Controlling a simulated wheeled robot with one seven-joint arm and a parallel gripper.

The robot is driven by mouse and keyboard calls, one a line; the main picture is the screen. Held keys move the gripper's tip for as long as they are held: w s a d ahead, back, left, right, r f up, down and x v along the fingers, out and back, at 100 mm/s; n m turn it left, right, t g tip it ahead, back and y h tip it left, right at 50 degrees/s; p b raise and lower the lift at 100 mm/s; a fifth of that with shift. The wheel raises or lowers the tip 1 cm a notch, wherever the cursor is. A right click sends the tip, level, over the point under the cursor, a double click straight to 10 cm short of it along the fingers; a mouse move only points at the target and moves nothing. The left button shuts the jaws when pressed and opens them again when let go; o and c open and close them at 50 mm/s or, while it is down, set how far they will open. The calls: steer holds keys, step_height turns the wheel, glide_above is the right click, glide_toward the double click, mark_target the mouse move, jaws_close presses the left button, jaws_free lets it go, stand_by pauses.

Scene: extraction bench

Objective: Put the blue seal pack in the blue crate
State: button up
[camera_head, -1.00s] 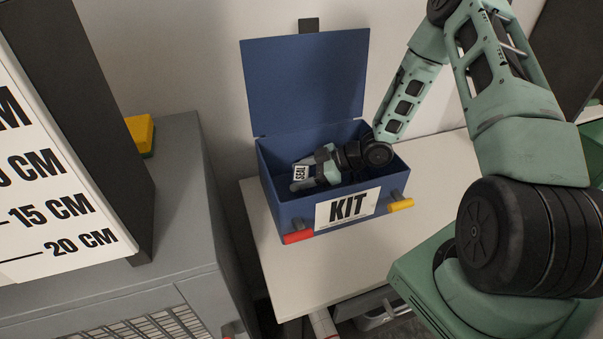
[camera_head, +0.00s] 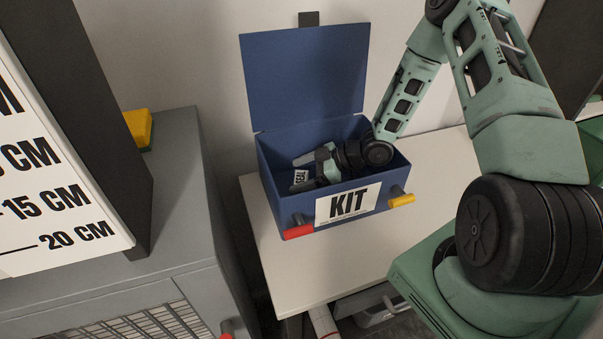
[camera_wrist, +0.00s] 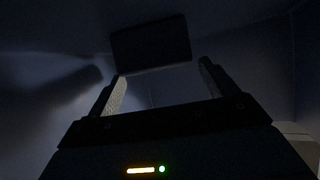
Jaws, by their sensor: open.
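The blue crate (camera_head: 278,202) stands on the white table with its lid (camera_head: 303,75) raised and a KIT label on its front. My gripper (camera_head: 297,174) is inside the crate, pointing left, with its fingers spread. The seal pack (camera_head: 301,176) shows as a small piece with a SEAL label, inside the crate between or just beyond the fingers. In the dark wrist view, a dark block (camera_wrist: 150,44), likely the pack, lies just past the open fingertips (camera_wrist: 162,72). Whether it touches the crate floor is hard to see.
The white table (camera_head: 300,270) has bare room in front of the crate. A grey cabinet (camera_head: 180,220) stands to the left, with a yellow block (camera_head: 138,128) on it and a centimetre-marked board (camera_head: 60,215) nearby. The crate's walls surround my gripper closely.

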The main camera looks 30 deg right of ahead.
steer(key=shift+r, duration=0.25)
steer(key=b+v, duration=0.1)
steer(key=v, duration=0.6)
steer(key=shift+r, duration=0.45)
steer(key=shift+d, duration=0.15)
